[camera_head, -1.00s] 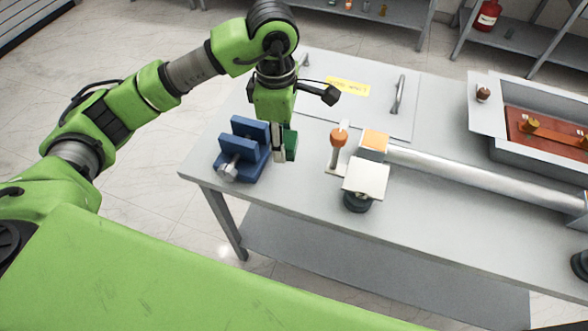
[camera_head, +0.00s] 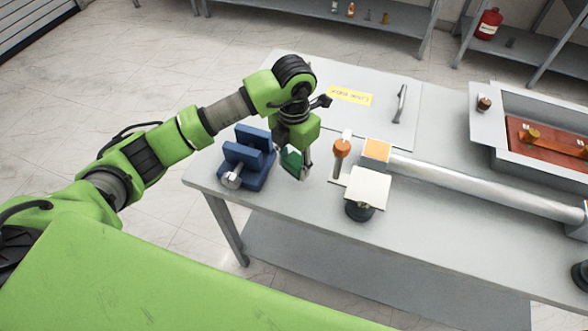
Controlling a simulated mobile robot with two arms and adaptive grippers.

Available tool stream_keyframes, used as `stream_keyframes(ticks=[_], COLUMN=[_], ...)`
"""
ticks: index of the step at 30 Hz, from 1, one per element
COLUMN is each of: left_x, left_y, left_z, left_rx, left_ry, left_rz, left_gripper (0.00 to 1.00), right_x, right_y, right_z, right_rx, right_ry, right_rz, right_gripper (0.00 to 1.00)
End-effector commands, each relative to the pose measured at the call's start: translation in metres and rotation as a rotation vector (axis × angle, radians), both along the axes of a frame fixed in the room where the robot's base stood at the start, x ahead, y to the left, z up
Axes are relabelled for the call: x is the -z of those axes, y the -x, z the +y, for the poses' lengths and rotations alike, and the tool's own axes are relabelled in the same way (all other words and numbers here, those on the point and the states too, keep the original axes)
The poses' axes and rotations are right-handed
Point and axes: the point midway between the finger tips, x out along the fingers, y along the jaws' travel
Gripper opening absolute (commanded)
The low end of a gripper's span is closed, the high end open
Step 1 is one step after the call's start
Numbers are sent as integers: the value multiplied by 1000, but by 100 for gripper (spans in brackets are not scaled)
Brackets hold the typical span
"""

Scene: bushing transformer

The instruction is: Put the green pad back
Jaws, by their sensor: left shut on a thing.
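The green pad (camera_head: 291,161) is a small dark green block. My left gripper (camera_head: 303,172) is shut on it and holds it tilted, between the blue vise and the orange-handled tool. Its lower end is close to the table top (camera_head: 290,208); I cannot tell whether it touches. The blue vise (camera_head: 246,160) stands just left of the pad, near the table's left end. My gripper's body hides part of the pad. My right gripper is not in view.
An orange-handled tool (camera_head: 342,150) stands right of my left gripper. Beside it are an orange pad (camera_head: 377,150), a white plate (camera_head: 367,188) and a long metal tube (camera_head: 480,185). A grey tray (camera_head: 499,158) is at the right.

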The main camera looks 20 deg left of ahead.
Motion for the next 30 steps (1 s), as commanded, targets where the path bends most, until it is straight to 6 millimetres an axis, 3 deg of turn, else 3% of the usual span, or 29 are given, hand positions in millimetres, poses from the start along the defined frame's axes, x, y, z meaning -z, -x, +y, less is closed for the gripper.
stream_keyframes(ticks=[9,20,21,23,30], left_x=[36,43,42,42,42], left_y=[1,0,0,0,0], left_z=[0,0,0,0,0], left_rx=[1,2,2,2,2], left_ry=[-1,-1,-1,-1,-1], left_rz=[3,0,0,0,0], left_gripper=[22,22,45,56,56], right_x=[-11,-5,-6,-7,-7], right_y=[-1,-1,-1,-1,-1], right_z=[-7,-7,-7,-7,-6], right_rx=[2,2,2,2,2], right_ry=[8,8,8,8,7], right_rz=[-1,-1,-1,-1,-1], right_gripper=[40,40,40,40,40])
